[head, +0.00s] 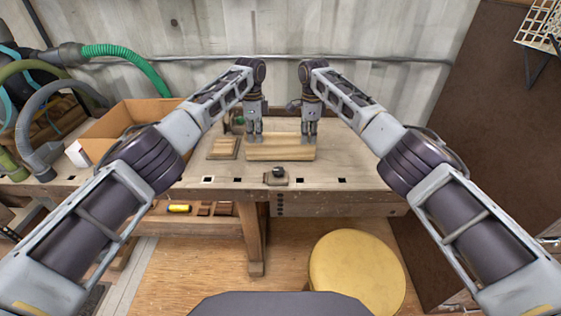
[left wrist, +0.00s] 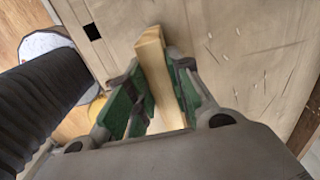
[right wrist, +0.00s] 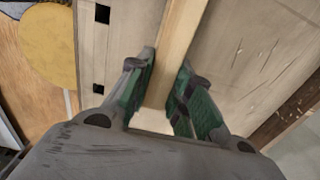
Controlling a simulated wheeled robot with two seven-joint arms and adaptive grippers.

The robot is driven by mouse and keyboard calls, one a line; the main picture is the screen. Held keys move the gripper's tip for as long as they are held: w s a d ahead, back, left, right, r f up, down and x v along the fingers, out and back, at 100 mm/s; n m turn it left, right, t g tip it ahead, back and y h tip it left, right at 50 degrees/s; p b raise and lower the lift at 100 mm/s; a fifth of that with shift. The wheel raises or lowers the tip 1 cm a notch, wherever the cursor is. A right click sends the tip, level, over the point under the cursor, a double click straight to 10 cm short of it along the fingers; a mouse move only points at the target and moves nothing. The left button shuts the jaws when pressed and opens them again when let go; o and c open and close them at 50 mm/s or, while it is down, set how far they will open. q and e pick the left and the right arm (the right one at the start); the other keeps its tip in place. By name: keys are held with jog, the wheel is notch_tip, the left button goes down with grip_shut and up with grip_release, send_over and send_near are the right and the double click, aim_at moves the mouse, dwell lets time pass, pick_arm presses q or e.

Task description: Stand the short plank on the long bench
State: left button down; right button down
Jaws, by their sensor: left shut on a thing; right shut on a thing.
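A pale wooden plank (head: 280,153) is at the middle of the long bench (head: 330,172), lengthwise from left to right. My left gripper (head: 254,139) is shut on its left part, and my right gripper (head: 308,139) is shut on its right part. In the left wrist view the plank (left wrist: 158,70) is between the green-padded fingers (left wrist: 155,100). In the right wrist view the plank (right wrist: 178,50) is likewise between the fingers (right wrist: 163,95). I cannot tell whether its underside touches the bench top.
A smaller flat wooden piece (head: 223,148) lies just left of the plank. A small dark device (head: 277,176) sits in front of it. An open cardboard box (head: 128,122) stands at left. A yellow round stool (head: 357,272) stands before the bench. Bench top right of the plank is clear.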

pick_arm(q)
jog(key=shift+f, duration=0.5)
pick_arm(e)
jog(key=shift+f, duration=0.5)
pick_arm(q)
jog(key=c, duration=1.3)
grip_release()
pick_arm(e)
jog(key=c, duration=1.3)
grip_release()
pick_arm(q)
jog(key=shift+r, duration=0.15)
jog(key=shift+r, duration=5.85)
pick_arm(e)
jog(key=shift+r, duration=0.1)
jog(key=shift+r, duration=5.9)
